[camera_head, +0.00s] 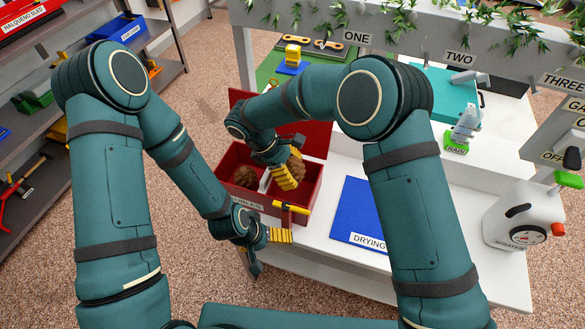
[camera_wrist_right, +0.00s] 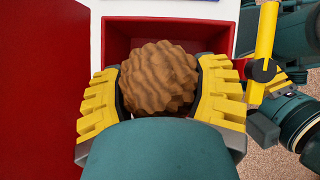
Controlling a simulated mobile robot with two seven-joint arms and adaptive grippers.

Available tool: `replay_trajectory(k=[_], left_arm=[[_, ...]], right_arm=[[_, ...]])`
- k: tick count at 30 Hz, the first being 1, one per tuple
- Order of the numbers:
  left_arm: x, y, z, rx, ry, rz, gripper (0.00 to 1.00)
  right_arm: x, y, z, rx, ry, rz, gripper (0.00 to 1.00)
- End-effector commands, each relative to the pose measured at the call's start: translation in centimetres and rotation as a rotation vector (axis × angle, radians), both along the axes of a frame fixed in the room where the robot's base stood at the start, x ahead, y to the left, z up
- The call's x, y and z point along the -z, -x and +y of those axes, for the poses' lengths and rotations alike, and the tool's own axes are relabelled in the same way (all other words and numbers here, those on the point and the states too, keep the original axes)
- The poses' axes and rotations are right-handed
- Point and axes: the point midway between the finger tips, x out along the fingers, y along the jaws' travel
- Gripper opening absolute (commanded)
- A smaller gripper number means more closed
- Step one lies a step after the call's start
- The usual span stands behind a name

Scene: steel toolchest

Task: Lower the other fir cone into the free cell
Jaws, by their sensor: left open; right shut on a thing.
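A red two-cell box (camera_head: 262,207) stands on the white bench with its lid (camera_head: 315,134) raised. One brown fir cone (camera_head: 243,176) lies in its left cell. My right gripper (camera_head: 289,172) is shut on the other fir cone (camera_head: 297,168), over the right cell. In the right wrist view, this cone (camera_wrist_right: 160,77) sits between the yellow fingers of the right gripper (camera_wrist_right: 161,90), and an empty part of the red cell (camera_wrist_right: 125,40) shows past it. The cell floor below the cone is hidden. My left gripper (camera_head: 268,246) is open and empty, low at the box's front.
A yellow bar (camera_head: 291,208) with a dark knob is on the box's front. A blue drying mat (camera_head: 360,212) lies to the right, and a white jug (camera_head: 517,217) stands at the bench's right end. Shelving (camera_head: 160,60) is at the left.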

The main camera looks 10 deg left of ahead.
Motion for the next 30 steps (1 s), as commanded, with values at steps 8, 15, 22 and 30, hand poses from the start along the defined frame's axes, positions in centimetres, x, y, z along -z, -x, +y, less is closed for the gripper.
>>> replay_trajectory(k=[8, 15, 22, 30], left_arm=[[0.9, 0.0, 0.0, 0.000, 0.000, 0.000, 1.00], [1.5, 0.0, 0.0, 0.000, 0.000, 0.000, 1.00], [2.1, 0.0, 0.0, 0.000, 0.000, 0.000, 1.00], [2.8, 0.0, 0.0, 0.000, 0.000, -0.001, 1.00]], right_arm=[[1.4, 0.0, 0.0, 0.000, 0.000, 0.000, 0.35], [2.4, 0.0, 0.0, 0.001, 0.001, -0.001, 0.35], [3.5, 0.0, 0.0, 0.000, 0.000, 0.000, 0.35], [4.7, 0.0, 0.0, 0.000, 0.000, 0.000, 0.35]])
